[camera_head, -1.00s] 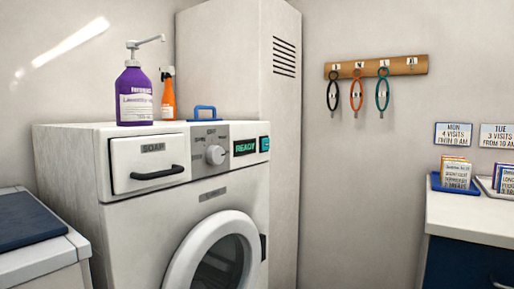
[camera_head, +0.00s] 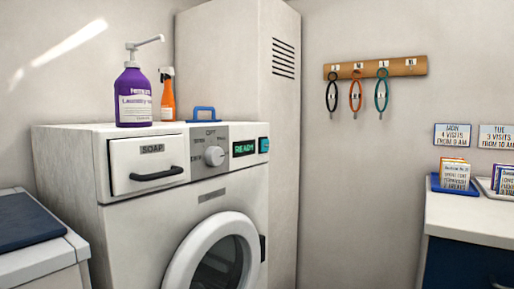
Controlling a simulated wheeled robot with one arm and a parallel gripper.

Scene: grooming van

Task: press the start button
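A white washing machine (camera_head: 75,190) stands left of centre in the head view. Its front panel carries a soap drawer (camera_head: 125,180) with a dark handle, a round dial (camera_head: 214,156) and a dark display (camera_head: 244,148) reading READY in green. A small teal button (camera_head: 264,145) sits just right of the display, at the panel's right edge. It is small and any label on it is too small to read. The round door (camera_head: 190,255) below looks shut. My gripper is not in view.
A purple pump bottle (camera_head: 133,95), an orange spray bottle (camera_head: 167,95) and a blue handle-shaped item (camera_head: 204,113) are on the machine's top. A tall white cabinet (camera_head: 225,70) stands behind. A counter (camera_head: 480,220) with card trays is at right. Open space lies between machine and counter.

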